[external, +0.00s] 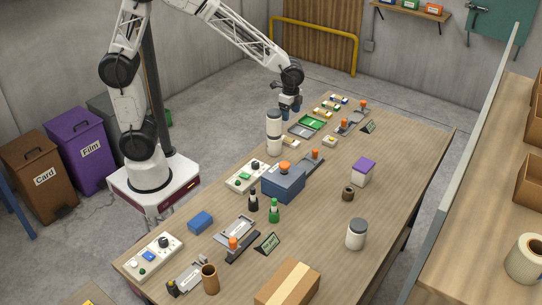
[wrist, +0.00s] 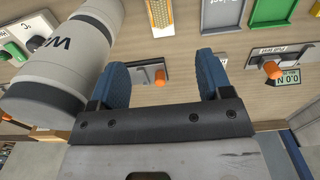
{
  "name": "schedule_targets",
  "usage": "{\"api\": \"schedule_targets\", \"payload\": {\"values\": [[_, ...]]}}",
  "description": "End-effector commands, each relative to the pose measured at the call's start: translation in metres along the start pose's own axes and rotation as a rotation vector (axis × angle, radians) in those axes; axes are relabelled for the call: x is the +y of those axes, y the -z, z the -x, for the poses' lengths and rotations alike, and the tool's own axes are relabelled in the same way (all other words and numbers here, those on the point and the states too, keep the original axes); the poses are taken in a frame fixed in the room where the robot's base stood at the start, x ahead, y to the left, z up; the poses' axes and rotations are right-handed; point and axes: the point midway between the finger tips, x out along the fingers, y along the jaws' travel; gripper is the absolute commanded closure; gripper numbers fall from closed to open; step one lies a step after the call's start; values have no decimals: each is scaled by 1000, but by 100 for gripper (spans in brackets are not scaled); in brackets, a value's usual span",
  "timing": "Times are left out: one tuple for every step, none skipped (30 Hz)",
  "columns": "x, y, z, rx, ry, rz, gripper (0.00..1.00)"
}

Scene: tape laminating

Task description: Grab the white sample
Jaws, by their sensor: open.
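My gripper (external: 290,110) is open and empty above the far left part of the bench, near the trays. In the wrist view its two blue fingers (wrist: 165,76) are spread apart with nothing between them. Several small pale and coloured pieces (external: 332,106) lie at the bench's far end, too small to make out. I cannot tell for certain which one is the white sample.
A tall white cylinder (external: 274,133) stands close by; it looms left of the fingers in the wrist view (wrist: 62,72). A green tray (external: 312,123) and grey tray (external: 301,132) lie below. An orange-knobbed tester (wrist: 272,69) is at the right.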

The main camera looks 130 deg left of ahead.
Motion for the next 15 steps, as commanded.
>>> {"api": "schedule_targets", "payload": {"values": [[0,0,-17,-4,-3,0,28],[0,0,-25,-3,-2,0,28],[0,-1,-34,-3,-2,0,28],[0,0,-40,-2,-2,0,28],[0,0,-45,-2,-1,0,28],[0,0,-50,-2,-2,0,28],[0,0,-53,-1,-1,0,28],[0,0,-55,-1,-1,0,28],[0,0,-57,0,0,0,28],[0,0,-58,1,0,0,28],[0,0,-59,1,1,0,28],[0,0,-60,1,1,0,28],[0,0,-60,1,1,0,28],[0,0,-59,1,1,0,28],[0,0,-59,1,1,0,28]]}}
